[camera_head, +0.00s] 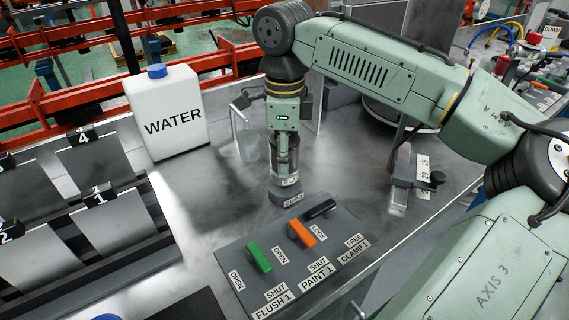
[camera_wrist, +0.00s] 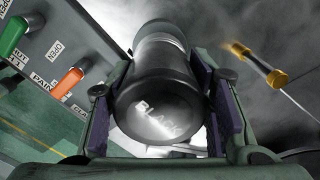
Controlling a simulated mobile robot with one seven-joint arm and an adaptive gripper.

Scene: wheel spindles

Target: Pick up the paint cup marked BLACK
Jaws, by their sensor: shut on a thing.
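The paint cup marked BLACK (camera_wrist: 160,108) has a dark round lid with the word across it, and fills the middle of the wrist view. My gripper (camera_wrist: 166,92) is shut on it, with a purple-padded finger on each side. In the head view my gripper (camera_head: 286,150) points down at the bench, and the cup (camera_head: 287,180) shows partly between its fingers. A dark round base (camera_head: 287,197) with a small label is directly below the cup. I cannot tell whether the cup is clear of it.
A control panel (camera_head: 288,262) with green, orange and black levers stands in front of the cup. A white WATER jug (camera_head: 168,115) and a clear vessel (camera_head: 248,143) are to the left. A yellow-handled tool (camera_wrist: 262,65) lies nearby on the bench.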

